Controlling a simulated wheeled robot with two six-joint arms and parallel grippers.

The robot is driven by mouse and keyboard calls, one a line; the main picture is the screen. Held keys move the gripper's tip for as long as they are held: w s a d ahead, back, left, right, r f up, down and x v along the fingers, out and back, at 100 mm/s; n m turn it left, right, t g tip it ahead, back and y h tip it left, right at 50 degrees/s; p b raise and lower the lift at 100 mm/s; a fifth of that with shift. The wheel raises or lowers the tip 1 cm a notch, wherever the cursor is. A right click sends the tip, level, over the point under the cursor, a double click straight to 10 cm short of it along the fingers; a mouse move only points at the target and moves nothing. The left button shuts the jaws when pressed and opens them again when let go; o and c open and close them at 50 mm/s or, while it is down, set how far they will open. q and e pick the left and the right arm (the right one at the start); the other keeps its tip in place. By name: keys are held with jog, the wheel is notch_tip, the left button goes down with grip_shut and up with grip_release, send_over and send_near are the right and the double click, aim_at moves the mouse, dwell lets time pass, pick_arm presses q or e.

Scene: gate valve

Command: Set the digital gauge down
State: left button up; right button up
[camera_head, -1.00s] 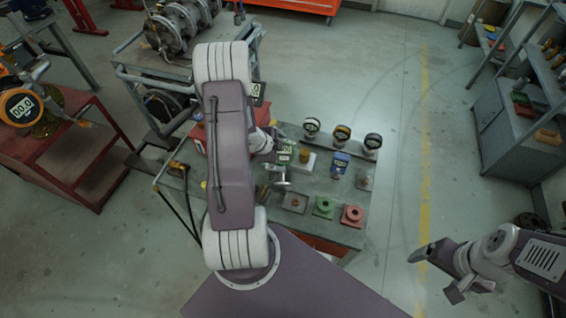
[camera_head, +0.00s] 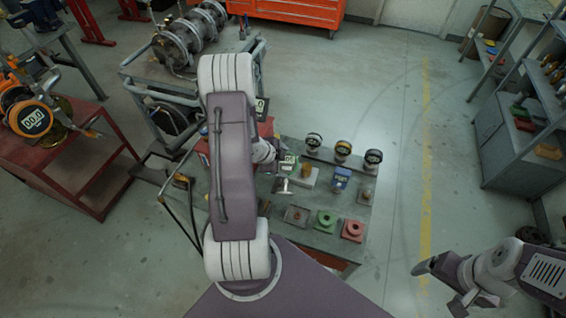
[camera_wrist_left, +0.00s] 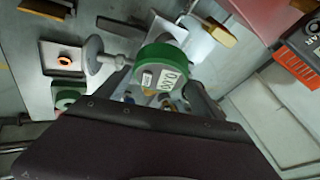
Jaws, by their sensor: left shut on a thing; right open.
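The digital gauge, with a round green body and a white display, is in the left wrist view (camera_wrist_left: 165,72). It also shows small in the head view (camera_head: 288,160), with a silver stem and disc pointing toward the near side. My left gripper (camera_head: 276,160) is shut on the gauge, with its fingers on either side of the body in the wrist view. The gauge is over the grey bench (camera_head: 274,225); I cannot tell its height or whether it touches anything. My right gripper (camera_head: 440,284) is open and empty, well right of the bench.
A blue device (camera_head: 341,178), a pale block (camera_head: 304,177), a green flanged part (camera_head: 325,221) and a red flanged part (camera_head: 352,230) crowd the bench. A red cart (camera_head: 60,160) stands left.

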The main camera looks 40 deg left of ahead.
pick_arm(q)
jog(key=s+d+r+p, duration=0.4)
jog(key=d+r+p, duration=0.4)
jog(key=d+p, duration=0.2)
jog(key=shift+s+d+r+p, duration=0.15)
jog(key=shift+s+d+p, duration=0.2)
jog(key=shift+p, duration=0.85)
pick_arm(e)
notch_tip(320, 180, up, 14)
jog(key=shift+f, duration=0.15)
